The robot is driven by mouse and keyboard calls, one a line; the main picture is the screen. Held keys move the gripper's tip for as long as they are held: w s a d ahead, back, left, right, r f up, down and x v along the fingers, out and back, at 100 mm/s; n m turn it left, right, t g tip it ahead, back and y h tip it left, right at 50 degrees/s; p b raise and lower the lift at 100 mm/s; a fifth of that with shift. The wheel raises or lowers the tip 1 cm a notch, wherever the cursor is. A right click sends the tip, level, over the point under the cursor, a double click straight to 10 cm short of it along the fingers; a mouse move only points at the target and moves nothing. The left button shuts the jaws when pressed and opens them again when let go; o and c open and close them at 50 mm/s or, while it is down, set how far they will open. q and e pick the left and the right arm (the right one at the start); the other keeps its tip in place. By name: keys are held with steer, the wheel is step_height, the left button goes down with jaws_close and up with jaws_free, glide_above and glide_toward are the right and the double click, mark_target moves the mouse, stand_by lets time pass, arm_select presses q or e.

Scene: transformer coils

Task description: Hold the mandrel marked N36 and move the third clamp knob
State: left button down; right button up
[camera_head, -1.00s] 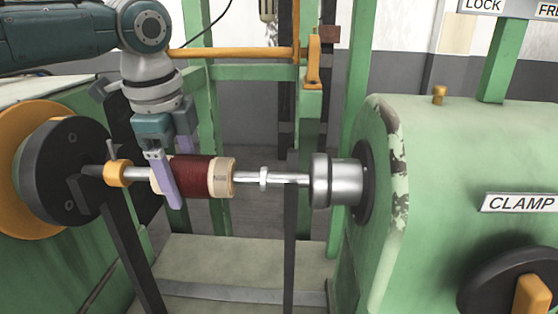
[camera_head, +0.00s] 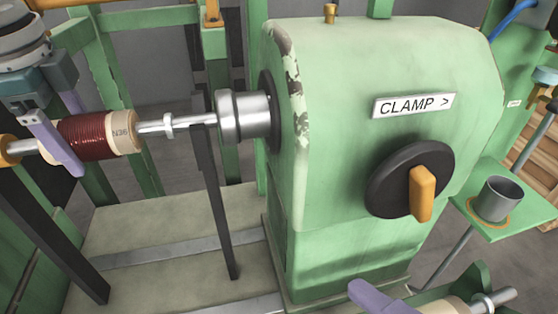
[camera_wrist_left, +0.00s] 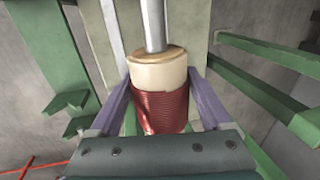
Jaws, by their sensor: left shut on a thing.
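The mandrel marked N36 (camera_head: 122,131) is at the left of the head view, a pale core with a dark red winding, on a shaft that runs right toward a silver chuck (camera_head: 243,115). My left gripper (camera_head: 62,142) is shut around the red winding. In the left wrist view the two purple fingers flank the winding (camera_wrist_left: 162,108). A black clamp knob (camera_head: 390,180) with an orange handle (camera_head: 422,194) sits on the green housing below the CLAMP sign; the handle points roughly up and down. One purple finger (camera_head: 378,297) of my right gripper shows at the bottom edge; its jaw opening is hidden.
Near that finger, a pale cylinder (camera_head: 445,306) with a metal shaft is cut off by the bottom edge. A grey cup (camera_head: 498,198) stands on a green shelf (camera_head: 525,208) at right. A dark upright bar (camera_head: 217,190) stands below the shaft.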

steer(key=d+m+t, duration=0.2)
steer(key=d+m, duration=0.1)
steer(key=m, duration=0.3)
steer(key=m+t+h, duration=0.4)
steer(key=m, duration=0.6)
glide_toward(429, 203)
steer(key=shift+y, duration=0.3)
steer(key=x, duration=0.9)
steer(key=shift+w+d, duration=0.15)
jaws_close()
